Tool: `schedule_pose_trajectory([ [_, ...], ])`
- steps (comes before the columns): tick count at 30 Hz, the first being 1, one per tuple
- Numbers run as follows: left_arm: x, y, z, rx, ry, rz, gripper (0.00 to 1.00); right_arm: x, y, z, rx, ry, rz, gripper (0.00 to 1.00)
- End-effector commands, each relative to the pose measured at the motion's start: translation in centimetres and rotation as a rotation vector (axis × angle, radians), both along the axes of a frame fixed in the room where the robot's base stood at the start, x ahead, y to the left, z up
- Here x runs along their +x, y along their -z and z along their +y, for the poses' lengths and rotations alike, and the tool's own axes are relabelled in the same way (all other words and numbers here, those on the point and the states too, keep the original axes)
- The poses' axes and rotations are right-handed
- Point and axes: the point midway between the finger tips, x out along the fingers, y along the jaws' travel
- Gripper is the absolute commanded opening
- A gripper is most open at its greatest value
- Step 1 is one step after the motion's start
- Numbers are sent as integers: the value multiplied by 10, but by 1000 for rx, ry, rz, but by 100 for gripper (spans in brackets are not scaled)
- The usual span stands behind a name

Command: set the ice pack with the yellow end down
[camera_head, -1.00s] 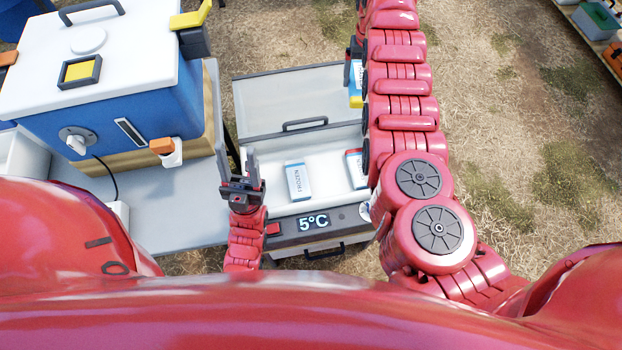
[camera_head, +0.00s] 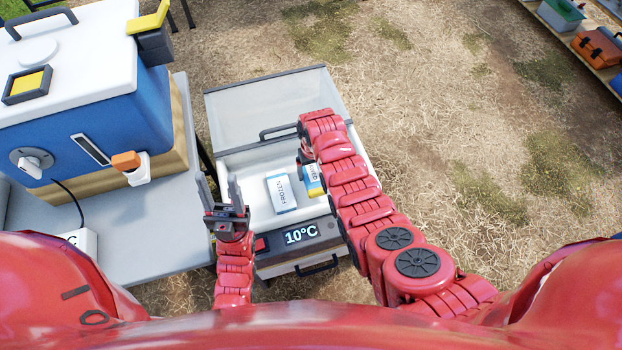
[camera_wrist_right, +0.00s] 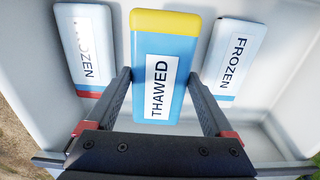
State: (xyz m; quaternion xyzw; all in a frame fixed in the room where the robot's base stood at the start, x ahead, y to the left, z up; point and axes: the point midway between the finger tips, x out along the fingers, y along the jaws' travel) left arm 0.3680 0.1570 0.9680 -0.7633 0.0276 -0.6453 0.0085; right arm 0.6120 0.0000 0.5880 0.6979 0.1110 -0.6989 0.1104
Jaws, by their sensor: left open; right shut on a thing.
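The ice pack (camera_wrist_right: 155,75), blue with a yellow end and the label THAWED, is between the fingers of my right gripper (camera_wrist_right: 159,76). Its yellow end points away from the gripper's palm. In the head view the pack (camera_head: 314,181) shows only partly beside my right arm, inside the open cooler (camera_head: 253,215). Whether it touches the floor is unclear. Two white packs labelled FROZEN flank it in the wrist view, one with a red end (camera_wrist_right: 83,50) and one with a blue end (camera_wrist_right: 233,60). My left gripper (camera_head: 219,192) is open and empty at the cooler's left side.
The cooler's lid (camera_head: 270,105) stands open at the back, and its display (camera_head: 300,234) reads 10°C. One frozen pack (camera_head: 282,194) lies left of the held pack. A blue chest (camera_head: 95,105) stands on the grey table (camera_head: 165,215) at left. Open grass lies to the right.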

Motion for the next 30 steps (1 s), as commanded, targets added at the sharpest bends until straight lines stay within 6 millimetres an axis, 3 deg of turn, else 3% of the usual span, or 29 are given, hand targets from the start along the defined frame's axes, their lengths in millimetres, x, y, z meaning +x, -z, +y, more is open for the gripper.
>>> schedule_pose_trajectory([
  [11, 0, 2, 0, 0, 0, 0, 50, 1, 18, 0, 0, 0, 1, 9],
  [18, 0, 15, 0, 0, 0, 0, 50, 0, 44, 0, -1, 0, 2, 9],
  [30, 0, 17, 0, 0, 0, 0, 50, 1, 48, 0, 1, 0, -2, 9],
])
